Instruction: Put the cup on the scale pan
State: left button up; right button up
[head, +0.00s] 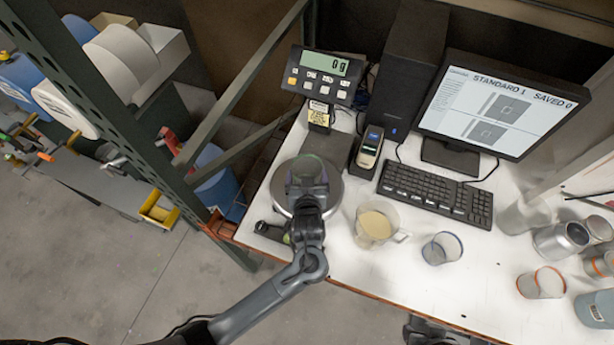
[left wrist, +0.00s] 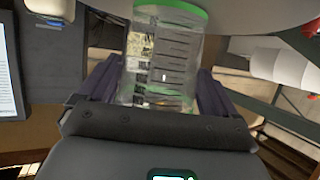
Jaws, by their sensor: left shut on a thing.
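My left gripper (head: 308,175) is over the round metal scale pan (head: 334,200) in the head view and hides much of it. In the left wrist view the left gripper (left wrist: 160,85) is shut on a clear cup (left wrist: 162,55) with a green rim and printed markings. The cup is mostly hidden by the gripper in the head view, and I cannot tell whether it touches the pan. The scale display (head: 325,75) reads 0 g. A dark part at the bottom edge of the head view may be my right gripper (head: 440,332); its jaws are not clear.
A beaker of cream-coloured contents (head: 376,224) stands just right of the pan. A clear blue-rimmed cup (head: 442,248), an orange-rimmed cup (head: 541,283) and several metal containers stand farther right. A keyboard (head: 435,194) and monitor (head: 502,105) are behind. A green metal post (head: 125,130) rises at the left.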

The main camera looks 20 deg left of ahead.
pick_arm(q)
jog(key=shift+f, duration=0.1)
jog(key=o, duration=0.7)
